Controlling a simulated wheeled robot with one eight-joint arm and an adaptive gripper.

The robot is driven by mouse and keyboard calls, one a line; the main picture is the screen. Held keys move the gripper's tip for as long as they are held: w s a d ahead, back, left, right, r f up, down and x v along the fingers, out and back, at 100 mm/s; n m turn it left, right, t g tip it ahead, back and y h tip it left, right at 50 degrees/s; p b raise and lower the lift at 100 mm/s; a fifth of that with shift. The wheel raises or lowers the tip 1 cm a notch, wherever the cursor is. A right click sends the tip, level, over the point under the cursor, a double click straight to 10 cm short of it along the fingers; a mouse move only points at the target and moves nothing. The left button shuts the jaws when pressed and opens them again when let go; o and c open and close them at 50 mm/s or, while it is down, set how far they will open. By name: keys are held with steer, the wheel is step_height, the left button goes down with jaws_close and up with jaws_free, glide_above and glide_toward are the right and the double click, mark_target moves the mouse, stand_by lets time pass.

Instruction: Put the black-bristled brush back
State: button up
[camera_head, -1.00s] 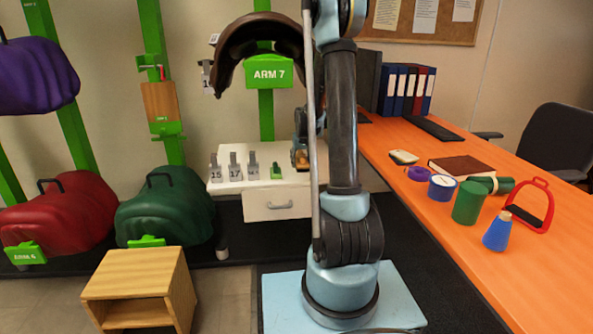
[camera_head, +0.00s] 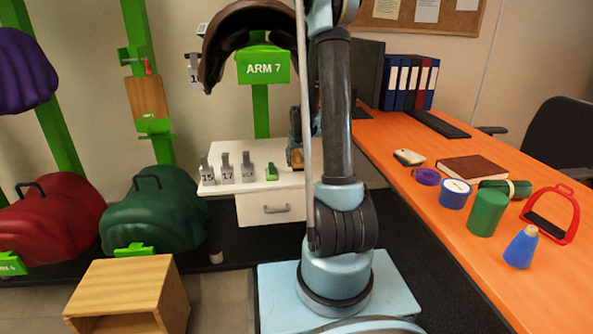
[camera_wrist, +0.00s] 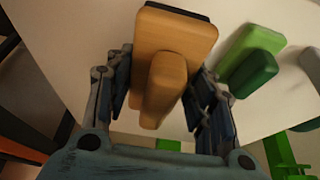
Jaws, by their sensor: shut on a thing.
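The wooden brush (camera_wrist: 178,38) fills the middle of the wrist view, with a dark strip along its far edge that fits black bristles. My gripper (camera_wrist: 163,92) is shut on the brush's raised grip, with one finger on each side. In the head view the brush (camera_head: 296,158) shows small at the right of the white cabinet top (camera_head: 222,186), partly hidden by my arm. I cannot tell whether it touches the top. The bristles are mostly hidden underneath.
A green block with a raised grip (camera_wrist: 252,58) lies beside the brush. Several numbered grey tags (camera_head: 227,169) stand left of it. A brown saddle (camera_head: 250,30) hangs above on the ARM 7 rack. The orange desk (camera_head: 480,235) is on the right; a wooden box (camera_head: 125,290) stands front left.

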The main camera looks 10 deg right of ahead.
mark_target(298, 155)
steer(key=shift+s+f, duration=0.1)
steer(key=shift+f, duration=2.15)
steer(key=o, duration=1.1)
steer(key=shift+v, duration=6)
steer(key=s+r, duration=0.5)
steer(key=s, duration=0.6)
steer(key=s+f, duration=0.1)
steer(key=s, duration=0.8)
steer(key=s+f+g, duration=0.1)
steer(key=s, duration=0.8)
steer(key=s+f+g, duration=0.1)
steer(key=s, duration=0.9)
steer(key=shift+s+f, duration=0.1)
steer(key=shift+f, duration=0.2)
